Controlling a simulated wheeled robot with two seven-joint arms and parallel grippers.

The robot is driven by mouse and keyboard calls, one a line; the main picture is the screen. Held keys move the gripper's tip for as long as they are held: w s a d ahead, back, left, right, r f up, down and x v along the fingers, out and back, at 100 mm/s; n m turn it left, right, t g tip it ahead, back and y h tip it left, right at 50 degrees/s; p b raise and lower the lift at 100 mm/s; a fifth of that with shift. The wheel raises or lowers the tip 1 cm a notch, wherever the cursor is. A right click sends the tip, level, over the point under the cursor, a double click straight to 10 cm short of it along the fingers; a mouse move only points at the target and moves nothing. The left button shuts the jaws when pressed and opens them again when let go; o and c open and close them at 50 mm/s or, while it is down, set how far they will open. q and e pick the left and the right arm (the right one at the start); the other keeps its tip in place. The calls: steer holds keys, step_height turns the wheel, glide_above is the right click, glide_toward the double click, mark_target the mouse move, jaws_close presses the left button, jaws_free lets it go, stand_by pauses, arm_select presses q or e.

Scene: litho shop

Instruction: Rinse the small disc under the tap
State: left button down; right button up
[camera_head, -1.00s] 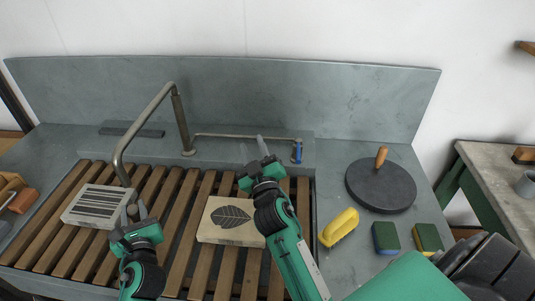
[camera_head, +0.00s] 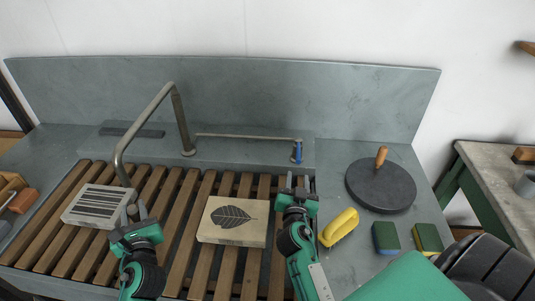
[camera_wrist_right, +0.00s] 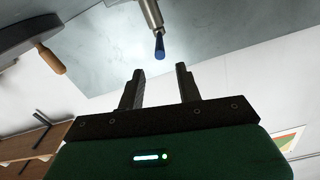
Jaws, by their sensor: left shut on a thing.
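The tap is a bent metal pipe (camera_head: 150,115) at the back left, its spout above the slatted rack. Its blue-tipped lever (camera_head: 298,153) is at the right end of a thin pipe; the blue tip also shows in the right wrist view (camera_wrist_right: 159,47). My left gripper (camera_head: 136,211) is just below and nearer than the spout, shut on a small greyish thing, perhaps the small disc, mostly hidden by the fingers. I cannot tell whether water runs. My right gripper (camera_head: 297,184) is open and empty, nearer than the blue lever and apart from it.
On the wooden slats (camera_head: 181,230) lie a striped block (camera_head: 95,205) and a leaf-print block (camera_head: 232,222). To the right are a large dark disc with a wooden handle (camera_head: 381,187), a yellow brush (camera_head: 339,227) and two sponges (camera_head: 385,237). A back wall (camera_head: 250,95) closes the rear.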

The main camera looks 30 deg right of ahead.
mark_target(298, 153)
steer(key=x, duration=1.1)
steer(key=shift+w+d, duration=0.25)
steer(key=shift+w, duration=0.05)
jaws_close()
